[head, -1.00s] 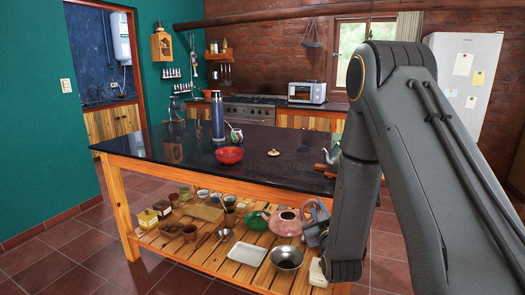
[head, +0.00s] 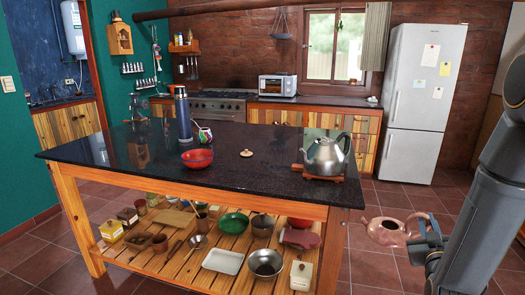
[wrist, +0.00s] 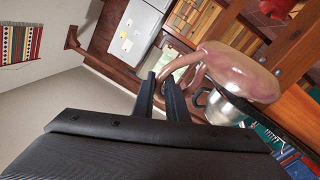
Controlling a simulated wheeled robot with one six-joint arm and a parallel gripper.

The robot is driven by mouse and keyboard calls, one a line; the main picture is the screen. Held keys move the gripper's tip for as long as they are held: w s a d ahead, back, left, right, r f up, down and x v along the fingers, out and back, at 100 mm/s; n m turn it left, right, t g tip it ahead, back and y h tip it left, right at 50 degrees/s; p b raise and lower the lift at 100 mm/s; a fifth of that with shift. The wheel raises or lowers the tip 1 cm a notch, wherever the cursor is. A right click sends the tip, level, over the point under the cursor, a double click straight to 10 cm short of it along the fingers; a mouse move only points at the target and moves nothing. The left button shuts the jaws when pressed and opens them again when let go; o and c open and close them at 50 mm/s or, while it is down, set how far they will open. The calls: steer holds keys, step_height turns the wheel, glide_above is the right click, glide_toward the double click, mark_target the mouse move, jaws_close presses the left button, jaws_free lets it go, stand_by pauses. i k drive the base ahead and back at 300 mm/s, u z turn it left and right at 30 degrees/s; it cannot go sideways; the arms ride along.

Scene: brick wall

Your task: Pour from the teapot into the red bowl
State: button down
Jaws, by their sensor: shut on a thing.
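The pink clay teapot (head: 388,231) hangs in the air off the right end of the table, below tabletop height, its spout pointing left. My gripper (head: 424,236) is at its right side, shut on its handle. In the wrist view the fingers of my gripper (wrist: 158,80) close around the handle, and the teapot's round body (wrist: 237,70) is beyond them. The red bowl (head: 197,158) sits upright on the dark tabletop, left of centre, well away from the teapot. The inside of the teapot is hidden.
A steel kettle (head: 327,155) stands on a wooden trivet at the right end of the dark table (head: 240,180). A small lid (head: 246,153), a patterned cup (head: 205,135) and a blue flask (head: 183,115) are near the bowl. The lower shelf holds several dishes.

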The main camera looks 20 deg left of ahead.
mark_target(196, 159)
steer(key=z, duration=1.3)
steer(key=k, duration=1.35)
steer(key=u, duration=1.65)
steer(key=i, duration=0.5)
steer(key=u, duration=0.05)
